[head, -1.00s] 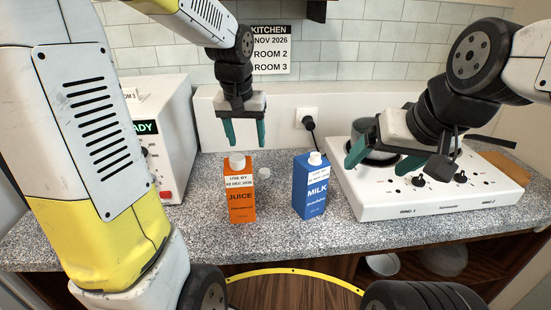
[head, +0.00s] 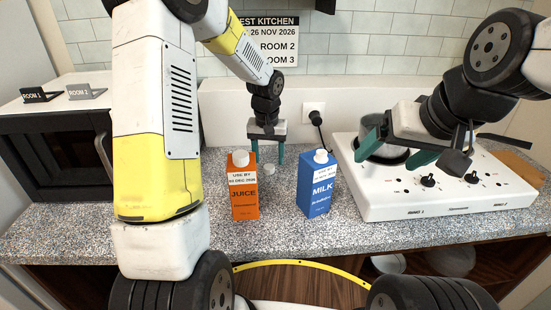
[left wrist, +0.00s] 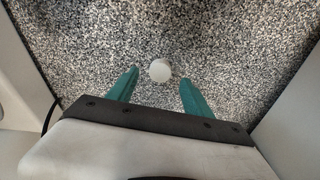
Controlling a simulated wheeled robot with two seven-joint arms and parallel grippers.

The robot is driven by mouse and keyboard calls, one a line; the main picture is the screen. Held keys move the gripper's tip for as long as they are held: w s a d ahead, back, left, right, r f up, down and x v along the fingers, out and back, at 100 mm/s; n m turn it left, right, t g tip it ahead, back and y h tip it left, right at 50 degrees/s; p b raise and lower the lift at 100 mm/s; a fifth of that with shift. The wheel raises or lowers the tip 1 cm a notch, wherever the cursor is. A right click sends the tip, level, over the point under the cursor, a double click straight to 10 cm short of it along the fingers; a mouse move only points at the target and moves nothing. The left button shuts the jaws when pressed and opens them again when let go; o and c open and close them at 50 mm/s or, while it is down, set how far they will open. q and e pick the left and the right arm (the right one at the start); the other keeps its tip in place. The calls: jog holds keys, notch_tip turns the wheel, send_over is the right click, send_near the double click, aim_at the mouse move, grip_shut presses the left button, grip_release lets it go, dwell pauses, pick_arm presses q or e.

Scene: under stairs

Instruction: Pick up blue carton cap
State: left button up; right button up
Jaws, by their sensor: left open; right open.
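A small white round cap (head: 269,170) lies loose on the speckled counter, behind and between the two cartons. It also shows in the left wrist view (left wrist: 160,70), close to the line between the fingertips. My left gripper (head: 267,156) points down above the cap, open and empty, its green fingers to either side. The blue milk carton (head: 318,190) stands upright to the right, with a white top piece (head: 321,156). I cannot tell whether that piece is a cap or a bare spout. My right gripper (head: 391,157) is open and empty over the white hob.
An orange juice carton (head: 244,195) with a white top stands just in front of my left gripper. A white hob panel (head: 450,198) with a pot (head: 384,150) is on the right. A microwave-like box (head: 55,150) stands left. The front counter is clear.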

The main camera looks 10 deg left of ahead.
aim_at(269, 166)
pick_arm(q)
jog(key=shift+w+f, duration=0.15)
jog(key=shift+f, duration=1.35)
grip_shut()
notch_tip(269, 166, up, 10)
jog(key=c, duration=0.7)
grip_release()
grip_shut()
jog(key=shift+r, duration=0.1)
